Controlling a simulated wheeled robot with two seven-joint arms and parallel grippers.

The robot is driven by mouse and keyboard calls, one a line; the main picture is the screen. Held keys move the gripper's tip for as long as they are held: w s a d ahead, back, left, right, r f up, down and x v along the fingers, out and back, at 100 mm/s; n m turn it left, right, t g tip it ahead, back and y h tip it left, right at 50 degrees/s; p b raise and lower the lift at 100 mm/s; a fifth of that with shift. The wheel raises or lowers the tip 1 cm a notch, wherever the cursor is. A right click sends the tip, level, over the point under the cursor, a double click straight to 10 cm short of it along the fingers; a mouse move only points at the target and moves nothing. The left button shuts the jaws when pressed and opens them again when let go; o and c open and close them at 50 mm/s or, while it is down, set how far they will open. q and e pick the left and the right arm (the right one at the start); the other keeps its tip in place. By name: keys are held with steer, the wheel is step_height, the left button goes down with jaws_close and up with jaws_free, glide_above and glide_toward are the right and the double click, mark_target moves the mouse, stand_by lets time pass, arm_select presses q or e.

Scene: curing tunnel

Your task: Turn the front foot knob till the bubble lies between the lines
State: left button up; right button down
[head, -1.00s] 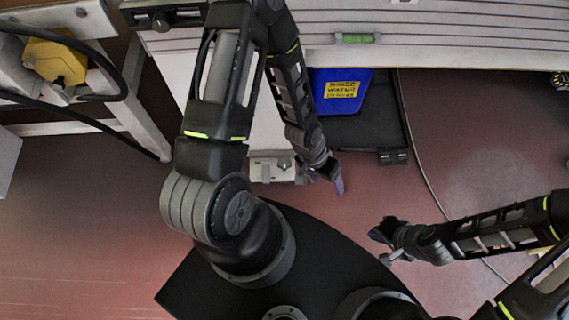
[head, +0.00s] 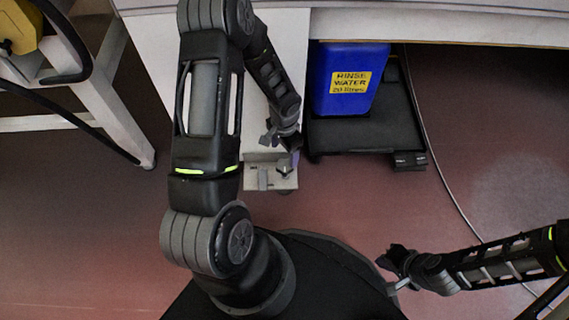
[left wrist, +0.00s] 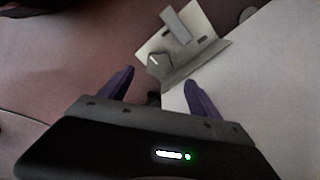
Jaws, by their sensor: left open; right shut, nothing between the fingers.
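The front foot bracket (head: 262,180) is a pale grey plate at the bottom of the white leg in the head view. A small knob (head: 284,168) shows at its right side, partly behind my left gripper (head: 284,146). In the left wrist view the bracket (left wrist: 205,42) and a small grey knob (left wrist: 158,62) lie beyond the open purple fingers of my left gripper (left wrist: 158,88). The fingers appear apart from the knob. The bubble vial is out of view. My right gripper (head: 394,266) is shut and empty over the floor at the right.
A blue rinse water container (head: 346,100) stands on a black tray (head: 372,140) right of the leg. A cable (head: 437,165) runs along the floor. A white frame (head: 105,95) with a black hose stands at the left. Reddish floor in front is clear.

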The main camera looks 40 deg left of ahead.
mark_target(285, 165)
arm_select(q)
step_height(285, 165, down, 8)
steer(key=b, duration=0.3)
steer(key=shift+r, duration=0.1)
steer(key=c, duration=1.4)
